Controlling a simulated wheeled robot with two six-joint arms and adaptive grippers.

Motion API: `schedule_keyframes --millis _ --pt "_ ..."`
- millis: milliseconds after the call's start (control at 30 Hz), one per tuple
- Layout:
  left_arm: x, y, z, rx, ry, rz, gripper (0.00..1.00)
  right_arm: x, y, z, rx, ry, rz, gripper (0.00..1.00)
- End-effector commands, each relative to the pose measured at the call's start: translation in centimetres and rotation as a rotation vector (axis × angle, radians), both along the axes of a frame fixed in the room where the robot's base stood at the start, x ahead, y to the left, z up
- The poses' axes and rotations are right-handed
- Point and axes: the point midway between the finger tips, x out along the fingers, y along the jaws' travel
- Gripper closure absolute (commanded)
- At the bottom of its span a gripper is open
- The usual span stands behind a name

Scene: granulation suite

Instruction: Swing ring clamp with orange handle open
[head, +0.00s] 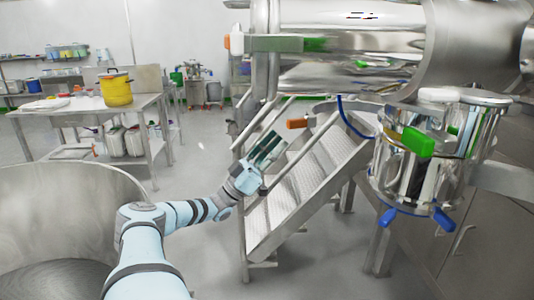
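An orange handle (298,123) sticks out to the left below the big steel cylinder, beside the stair top. It seems to join a steel ring clamp (322,108), which is partly hidden under the cylinder; I cannot tell how its joint sits. My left gripper (277,141) is below and left of the orange handle, pointing up and right toward it. Its two dark fingers look apart, with nothing between them, and do not appear to touch the handle. My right gripper is out of view.
Metal steps (300,178) with rails stand behind my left gripper. A steel vessel with a green handle (418,142) and blue knobs hangs at right. Another orange piece (227,42) is at upper left of the cylinder. A large steel bowl (70,185) fills the lower left.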

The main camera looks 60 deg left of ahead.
Motion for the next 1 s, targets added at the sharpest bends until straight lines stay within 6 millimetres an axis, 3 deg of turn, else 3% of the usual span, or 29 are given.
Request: schedule_keyframes --millis 100,233,867,967,1000 --pt "-1.8 0.5 -1.9 -0.002 0.0 0.002 0.63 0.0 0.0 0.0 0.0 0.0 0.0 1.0" --pt "-2.7 0.7 -2.8 -0.001 -0.002 0.001 0.63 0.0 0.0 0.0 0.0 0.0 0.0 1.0" --pt "-2.8 0.7 -3.0 -0.001 0.003 0.003 0.63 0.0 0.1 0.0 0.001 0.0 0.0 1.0" --pt "-2.1 0.9 -5.1 0.019 0.077 0.053 0.63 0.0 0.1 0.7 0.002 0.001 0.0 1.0" --pt "-1.6 0.9 -7.0 0.037 0.143 0.092 0.63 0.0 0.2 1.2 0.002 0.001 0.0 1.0"
